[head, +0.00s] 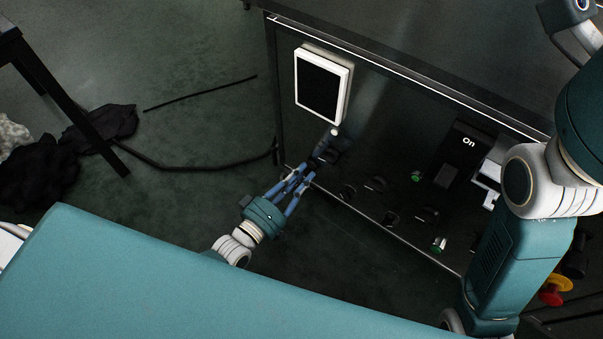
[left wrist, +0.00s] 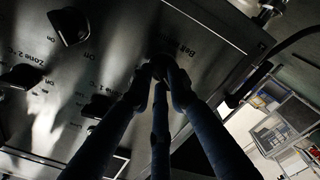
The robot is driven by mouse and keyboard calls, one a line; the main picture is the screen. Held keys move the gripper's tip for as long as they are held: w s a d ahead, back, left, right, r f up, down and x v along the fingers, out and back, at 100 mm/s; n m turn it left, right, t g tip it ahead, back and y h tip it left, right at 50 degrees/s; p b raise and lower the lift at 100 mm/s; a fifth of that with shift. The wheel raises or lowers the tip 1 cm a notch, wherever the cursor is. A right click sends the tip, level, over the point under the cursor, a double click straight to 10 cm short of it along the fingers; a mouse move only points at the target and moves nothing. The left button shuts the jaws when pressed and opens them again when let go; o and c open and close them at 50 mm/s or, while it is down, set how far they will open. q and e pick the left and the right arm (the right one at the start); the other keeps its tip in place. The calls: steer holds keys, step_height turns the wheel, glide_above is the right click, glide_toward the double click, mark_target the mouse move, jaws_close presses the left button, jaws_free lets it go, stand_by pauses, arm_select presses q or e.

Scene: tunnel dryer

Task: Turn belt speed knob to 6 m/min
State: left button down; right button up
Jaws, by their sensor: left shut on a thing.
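My left gripper (head: 317,164) reaches the left part of the dark control panel (head: 372,150), below the screen. In the left wrist view its blue fingers (left wrist: 166,78) are shut on the small dark belt speed knob (left wrist: 159,62). A partly readable label beginning "Belt" is beside the fingertips there. The fingers cover most of the knob, so its pointer and the speed it is set to cannot be read. My right gripper is not in view; part of my right arm is at the right of the head view.
A white-framed screen (head: 322,86) is above the gripper. A red emergency stop (head: 551,296) is at lower right. A dark cable (head: 190,168) lies on the floor.

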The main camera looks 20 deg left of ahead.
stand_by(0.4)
arm_select(q)
steer(key=c, duration=1.6)
jaws_free()
steer(key=shift+c, duration=0.2)
steer(key=shift+s, duration=0.1)
steer(key=v, duration=1.2)
